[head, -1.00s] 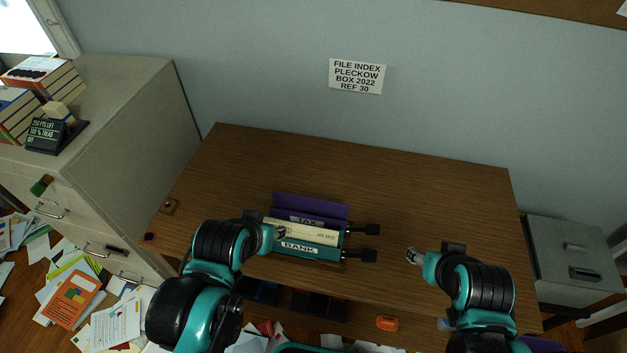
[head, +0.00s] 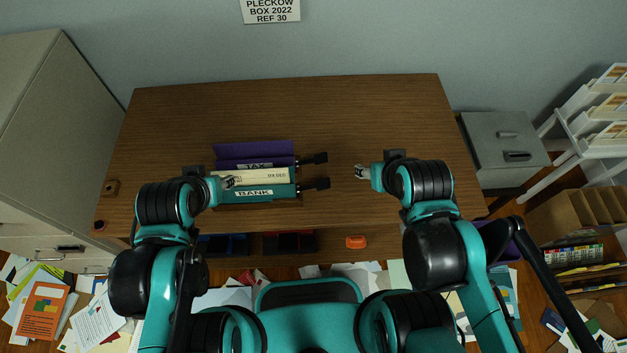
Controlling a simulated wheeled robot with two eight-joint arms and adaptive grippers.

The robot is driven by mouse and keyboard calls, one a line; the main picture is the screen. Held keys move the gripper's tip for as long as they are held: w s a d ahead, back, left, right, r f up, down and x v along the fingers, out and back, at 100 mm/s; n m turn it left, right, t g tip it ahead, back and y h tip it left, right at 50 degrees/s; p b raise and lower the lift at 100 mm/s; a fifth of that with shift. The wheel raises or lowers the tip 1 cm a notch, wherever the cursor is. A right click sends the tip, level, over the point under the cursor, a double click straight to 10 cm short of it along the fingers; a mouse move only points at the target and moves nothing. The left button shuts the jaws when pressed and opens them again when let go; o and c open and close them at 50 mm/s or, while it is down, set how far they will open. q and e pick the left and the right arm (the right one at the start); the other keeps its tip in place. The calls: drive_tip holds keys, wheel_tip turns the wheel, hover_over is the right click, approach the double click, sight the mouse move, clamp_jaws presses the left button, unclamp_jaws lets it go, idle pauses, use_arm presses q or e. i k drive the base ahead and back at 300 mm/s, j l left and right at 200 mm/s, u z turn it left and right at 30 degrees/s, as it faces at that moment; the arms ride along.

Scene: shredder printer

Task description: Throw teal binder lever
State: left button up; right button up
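The teal binder (head: 260,193), labelled BANK, lies on the wooden desk in the head view, at the near side of a small group. A black lever (head: 317,184) sticks out from its right end. A cream binder (head: 262,176) and a purple binder (head: 226,149) labelled TAX lie behind it; another black lever (head: 315,158) sticks out further back. My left gripper (head: 229,182) is at the binders' left end, over the cream and teal ones. My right gripper (head: 361,172) is to the right of the levers, apart from them. Both sets of fingers are too small to judge.
The desk (head: 370,115) is clear behind and right of the binders. An orange object (head: 356,242) sits below the front edge. A grey cabinet (head: 500,145) stands at right, a beige cabinet (head: 65,110) at left. Papers (head: 40,310) litter the floor.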

sight(324, 183)
drive_tip(key=k+l+u, duration=0.1)
drive_tip(key=l, duration=0.35)
drive_tip(key=k+l+u, duration=0.1)
drive_tip(key=l, duration=0.3)
drive_tip(key=k+l+u, duration=0.1)
drive_tip(key=l, duration=0.3)
drive_tip(key=k+l+u, duration=0.1)
drive_tip(key=k+l, duration=0.15)
drive_tip(key=l, duration=0.15)
drive_tip(key=k+l+u, duration=0.1)
drive_tip(key=l, duration=0.3)
drive_tip(key=k+l+u, duration=0.1)
drive_tip(key=k+l, duration=0.15)
drive_tip(key=l, duration=0.1)
